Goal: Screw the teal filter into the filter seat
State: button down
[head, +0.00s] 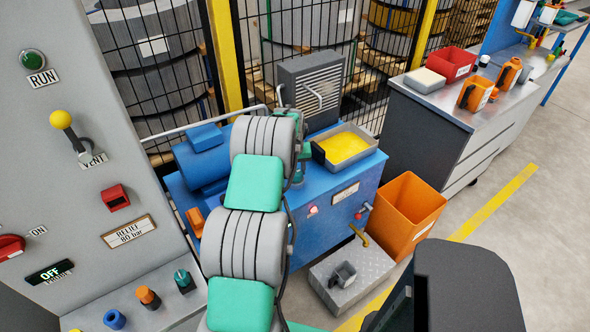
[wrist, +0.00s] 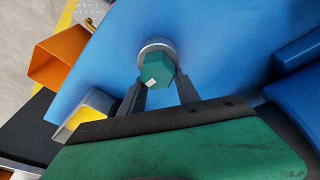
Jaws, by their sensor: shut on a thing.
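The teal filter (wrist: 160,70) shows in the wrist view as a hexagonal body with a small pale mark on its side. My gripper (wrist: 161,82) has its two dark fingers on either side of the filter and is shut on it. A round grey metal ring, the filter seat (wrist: 153,44), shows around the filter's far end, on the blue surface. The filter is lined up with the ring and looks close to it or in it; I cannot tell how deep it sits. In the head view my arm hides most of the filter area.
The blue power unit (head: 335,215) carries a grey tray with yellow contents (head: 345,150) and a finned cooler (head: 312,88). An orange bin (head: 408,212) stands on the floor beside it. A grey control panel (head: 85,190) is close on the left. Mesh fencing stands behind.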

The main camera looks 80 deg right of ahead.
jog(key=m, duration=0.1)
jog(key=m+b, duration=0.1)
jog(key=m, duration=0.1)
jog(key=shift+s+f+g+b, duration=0.3)
jog(key=shift+s+f+g, duration=0.05)
jog(key=shift+g, duration=0.05)
jog(key=m, duration=0.1)
jog(key=m+b, duration=0.1)
jog(key=m, duration=0.1)
jog(key=shift+s+g, duration=0.25)
jog(key=shift+g, duration=0.05)
jog(key=shift+s+r+m+y+b, duration=0.15)
jog(key=shift+r+m+y+b, duration=0.15)
jog(key=shift+m, duration=0.7)
jog(key=shift+f, duration=0.1)
